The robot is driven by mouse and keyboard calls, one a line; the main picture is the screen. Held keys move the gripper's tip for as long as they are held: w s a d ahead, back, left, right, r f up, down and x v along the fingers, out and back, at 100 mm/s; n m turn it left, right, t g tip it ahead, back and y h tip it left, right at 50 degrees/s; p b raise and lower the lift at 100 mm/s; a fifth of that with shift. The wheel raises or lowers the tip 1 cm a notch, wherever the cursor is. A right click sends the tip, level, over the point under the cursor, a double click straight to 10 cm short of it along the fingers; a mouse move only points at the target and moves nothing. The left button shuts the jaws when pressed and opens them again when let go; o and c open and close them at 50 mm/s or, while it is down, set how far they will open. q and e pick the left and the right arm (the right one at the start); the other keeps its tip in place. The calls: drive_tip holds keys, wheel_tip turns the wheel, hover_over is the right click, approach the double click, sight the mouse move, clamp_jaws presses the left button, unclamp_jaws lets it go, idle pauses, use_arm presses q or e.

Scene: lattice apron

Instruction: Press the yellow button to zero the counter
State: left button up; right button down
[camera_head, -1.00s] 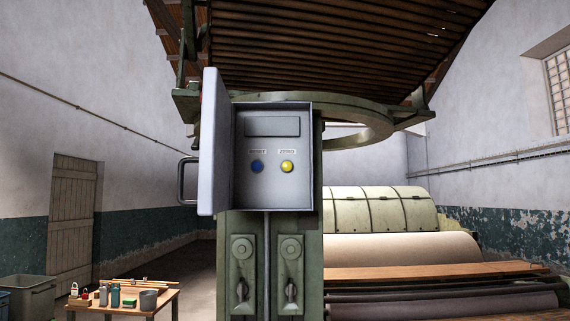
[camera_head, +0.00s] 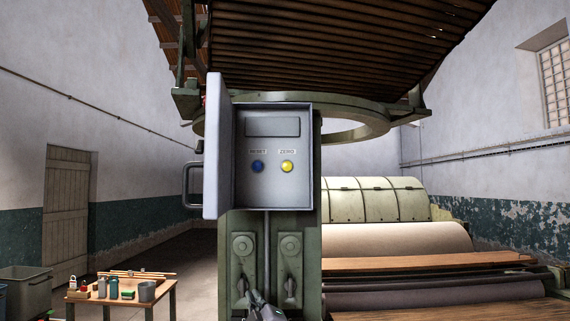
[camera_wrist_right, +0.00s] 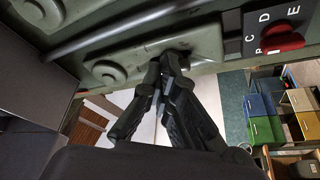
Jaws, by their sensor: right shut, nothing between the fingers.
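The yellow button (camera_head: 287,167) sits under a "ZERO" label inside an open grey control box (camera_head: 272,197) in the head view. A blue button (camera_head: 257,167) under a "RESET" label is to its left. My right gripper (camera_head: 254,295) shows at the bottom of the head view, below the box and in front of the green post. In the right wrist view its fingers (camera_wrist_right: 170,58) are together and empty, near the green panel; I cannot tell whether they touch it. My left gripper is not in view.
The box's door (camera_head: 212,145) stands open on the left with a handle. Two levers (camera_head: 290,285) are on the green post (camera_head: 310,250) below. A table with small items (camera_head: 160,300) is at lower left. A red knob (camera_wrist_right: 284,38) shows in the wrist view.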

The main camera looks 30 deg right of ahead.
drive_tip(key=s+r+t+h, duration=0.1)
drive_tip(key=s+r, duration=0.1)
drive_tip(key=r, duration=0.7)
drive_tip(key=s+r+t+h, duration=0.1)
drive_tip(key=s+r+t, duration=0.15)
drive_tip(key=r, duration=0.55)
drive_tip(key=t+h+p, duration=0.2)
drive_tip(key=h, duration=0.1)
approach(285, 166)
drive_tip(key=s+a+r, duration=0.5)
drive_tip(key=r, duration=0.2)
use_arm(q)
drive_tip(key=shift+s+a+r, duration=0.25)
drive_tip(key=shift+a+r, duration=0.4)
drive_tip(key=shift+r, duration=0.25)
use_arm(e)
drive_tip(key=shift+d, duration=0.1)
drive_tip(key=shift+w+d+m, duration=0.1)
drive_tip(key=shift+w+m, duration=0.1)
drive_tip(key=shift+m, duration=0.1)
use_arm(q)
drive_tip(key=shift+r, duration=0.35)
use_arm(e)
drive_tip(key=shift+w+d, duration=0.75)
drive_tip(key=shift+w, duration=0.45)
drive_tip(key=shift+w+d, duration=0.75)
drive_tip(key=shift+w, duration=0.45)
drive_tip(key=shift+w+d, duration=0.7)
drive_tip(key=shift+w, duration=0.55)
drive_tip(key=shift+w, duration=0.1)
